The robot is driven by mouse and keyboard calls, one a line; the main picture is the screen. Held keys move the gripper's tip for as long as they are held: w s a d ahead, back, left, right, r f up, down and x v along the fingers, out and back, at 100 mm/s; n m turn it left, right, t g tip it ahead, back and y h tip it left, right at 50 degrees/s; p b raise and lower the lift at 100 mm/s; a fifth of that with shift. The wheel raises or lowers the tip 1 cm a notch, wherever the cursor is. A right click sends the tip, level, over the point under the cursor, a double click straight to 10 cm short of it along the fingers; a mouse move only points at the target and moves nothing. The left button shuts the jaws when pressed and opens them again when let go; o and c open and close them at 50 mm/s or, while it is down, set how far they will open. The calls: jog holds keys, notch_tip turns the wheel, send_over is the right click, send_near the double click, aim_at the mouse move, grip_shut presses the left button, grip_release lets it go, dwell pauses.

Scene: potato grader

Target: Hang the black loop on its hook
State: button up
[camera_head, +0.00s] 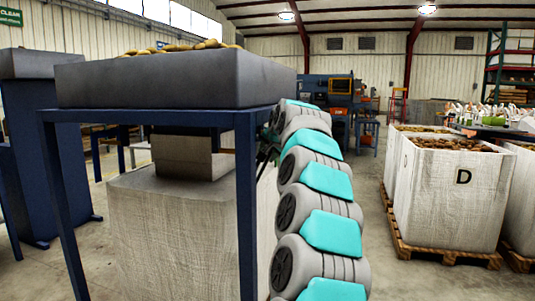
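A large white woven bag (150,240) stands under a grey hopper (170,80) on a blue frame, at the left. A grey spout (183,157) comes down over its top. My grey and teal arm reaches from the bottom middle up beside the frame's right blue leg (247,210). A small dark part at the arm's far end, perhaps my gripper (265,153), shows just right of this leg, by the bag's upper right side. Its fingers are too small and covered to make out. I cannot make out the black loop or its hook; the leg and my arm cover that area.
Filled white bags, one marked D (440,205), stand on wooden pallets (440,255) at the right. A blue machine (330,95) stands at the back. Bare concrete floor (385,270) lies between my arm and the pallets.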

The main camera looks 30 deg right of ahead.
jog(key=shift+s+r, duration=0.1)
jog(key=shift+s, duration=0.05)
jog(key=v, duration=0.7)
jog(key=shift+s+b, duration=0.2)
jog(key=shift+b, duration=0.25)
jog(key=shift+a+r, duration=0.1)
jog(key=shift+a, duration=0.05)
jog(key=shift+c, duration=0.2)
